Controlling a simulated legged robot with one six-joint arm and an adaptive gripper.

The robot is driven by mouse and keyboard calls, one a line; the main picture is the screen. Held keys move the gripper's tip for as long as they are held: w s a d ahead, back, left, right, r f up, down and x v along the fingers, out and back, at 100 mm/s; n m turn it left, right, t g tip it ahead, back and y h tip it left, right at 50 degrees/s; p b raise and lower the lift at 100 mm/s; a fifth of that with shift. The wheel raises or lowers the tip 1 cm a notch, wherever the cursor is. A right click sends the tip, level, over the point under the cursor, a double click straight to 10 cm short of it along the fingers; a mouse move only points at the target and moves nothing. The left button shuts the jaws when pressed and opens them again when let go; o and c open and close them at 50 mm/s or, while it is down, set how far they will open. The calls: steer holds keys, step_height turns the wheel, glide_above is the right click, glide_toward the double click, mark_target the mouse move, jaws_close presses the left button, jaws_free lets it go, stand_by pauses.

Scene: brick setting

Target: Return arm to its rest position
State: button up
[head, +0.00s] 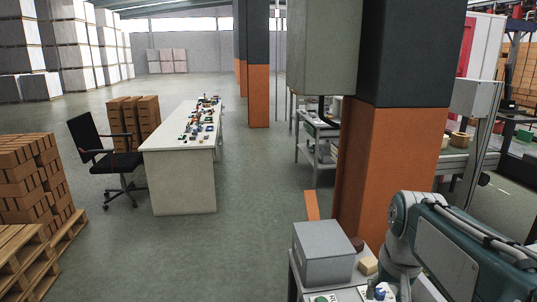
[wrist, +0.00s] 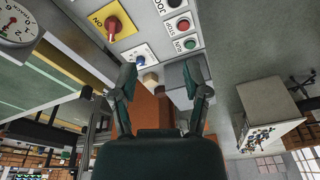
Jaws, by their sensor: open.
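My arm (head: 440,245) shows at the lower right of the head view, teal and grey, beside the orange and dark pillar. Its fingers are not clear in that view. In the wrist view my gripper (wrist: 158,74) has its two dark fingers spread wide, with nothing held between them. A small wooden block (wrist: 151,78) and a grey box (wrist: 174,77) show behind the gap between the fingers, and seem apart from them. The wrist view looks tilted, with a control panel (wrist: 153,25) at the top carrying a red knob, a blue knob and buttons.
A grey box (head: 323,254) and a wooden block (head: 368,265) sit on a bench close to my arm. The orange pillar (head: 386,170) stands just behind. A white desk (head: 180,175), black chair (head: 107,150) and brick pallet (head: 35,185) stand left. Open floor (head: 255,200) lies between.

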steer(key=s+a+f+n+t, duration=0.2)
steer(key=s+a, duration=0.4)
steer(key=s, duration=0.6)
steer(key=shift+s+n+t, duration=0.15)
steer(key=shift+n+t, duration=0.15)
steer(key=shift+t, duration=0.5)
